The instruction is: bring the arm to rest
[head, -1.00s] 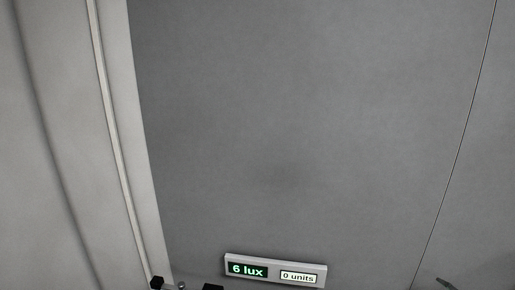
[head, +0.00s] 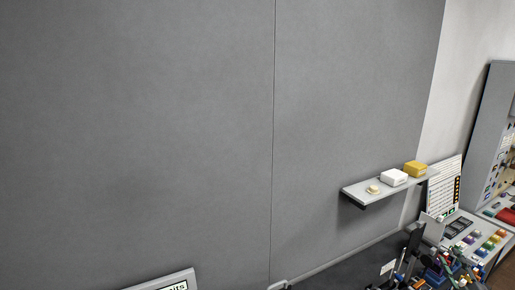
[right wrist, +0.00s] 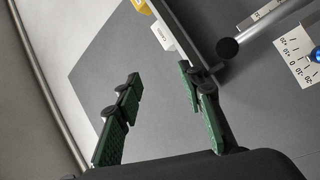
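My right gripper (right wrist: 160,76) shows in the right wrist view with its two green-padded fingers spread wide apart. Nothing is between the fingers. In the head view, dark parts at the lower right are crowded together, and I cannot make out the fingers there. My left gripper is in neither view now.
A wall shelf (head: 359,199) bears a small cream piece (head: 373,189), a white box (head: 394,178) and a yellow box (head: 415,168). Right of it are a console with coloured keys (head: 480,244) and a tall panel. The right wrist view shows a scale card (right wrist: 298,58) and black-ended rod (right wrist: 228,47).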

